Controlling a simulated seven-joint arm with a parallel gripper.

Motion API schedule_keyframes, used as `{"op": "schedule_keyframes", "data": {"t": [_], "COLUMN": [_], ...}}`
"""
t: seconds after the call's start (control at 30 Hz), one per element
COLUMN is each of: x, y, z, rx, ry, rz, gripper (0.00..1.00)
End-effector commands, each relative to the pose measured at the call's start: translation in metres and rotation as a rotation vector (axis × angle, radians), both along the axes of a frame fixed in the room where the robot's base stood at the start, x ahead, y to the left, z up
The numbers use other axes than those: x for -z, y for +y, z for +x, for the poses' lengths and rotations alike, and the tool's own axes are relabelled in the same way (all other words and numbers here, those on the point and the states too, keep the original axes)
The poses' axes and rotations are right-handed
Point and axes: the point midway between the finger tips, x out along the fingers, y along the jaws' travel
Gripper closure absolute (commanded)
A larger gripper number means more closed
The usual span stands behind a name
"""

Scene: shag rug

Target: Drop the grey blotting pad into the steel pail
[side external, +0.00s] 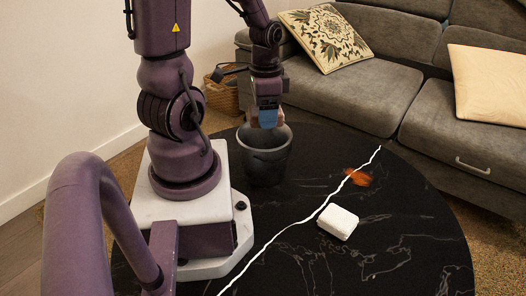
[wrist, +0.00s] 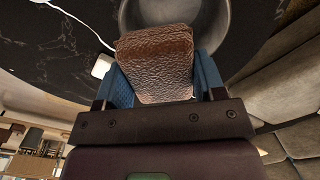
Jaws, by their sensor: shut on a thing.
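My gripper (side external: 267,117) is shut on a brown, wrinkled, leathery-looking block (wrist: 155,60), gripped between its blue fingers. In the side view the block is mostly hidden behind the near finger. The dark grey pail (side external: 264,162) stands upright on the black table, and my gripper is above its mouth. In the wrist view the round pail (wrist: 227,22) lies beyond the block, which covers part of it. I see no thing that is clearly a grey blotting pad; the held block looks brown.
A white block (side external: 338,221) and a blurred orange thing (side external: 358,177) lie on the black marbled round table (side external: 400,235), right of the pail. A white wavy line crosses the table. A grey sofa (side external: 365,90) with cushions stands behind. A wicker basket (side external: 222,95) is behind the pail.

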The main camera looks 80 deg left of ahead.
Motion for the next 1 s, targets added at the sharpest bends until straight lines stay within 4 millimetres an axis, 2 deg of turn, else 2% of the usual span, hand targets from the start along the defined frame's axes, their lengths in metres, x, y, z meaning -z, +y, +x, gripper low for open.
{"op": "schedule_keyframes", "data": {"t": [0.17, 0.2, 0.3, 0.33, 0.57, 0.7, 0.87, 1.0], "x": [0.0, 0.0, 0.0, 0.0, 0.0, -0.007, -0.032, -0.065], "y": [0.0, 0.0, 0.0, 0.0, 0.0, 0.001, 0.001, 0.001], "z": [0.0, 0.0, 0.0, 0.0, 0.0, 0.001, 0.001, 0.001], "rx": [0.0, 0.0, 0.0, 0.0, -0.001, -0.001, 0.0, 0.001], "ry": [0.0, 0.0, 0.0, 0.0, 0.0, -0.002, -0.007, -0.007], "rz": [0.0, 0.0, 0.0, 0.0, 0.0, 0.003, 0.007, 0.007], "gripper": [0.56, 0.32, 0.09, 0.07, 0.07, 0.07, 0.07, 0.07]}}
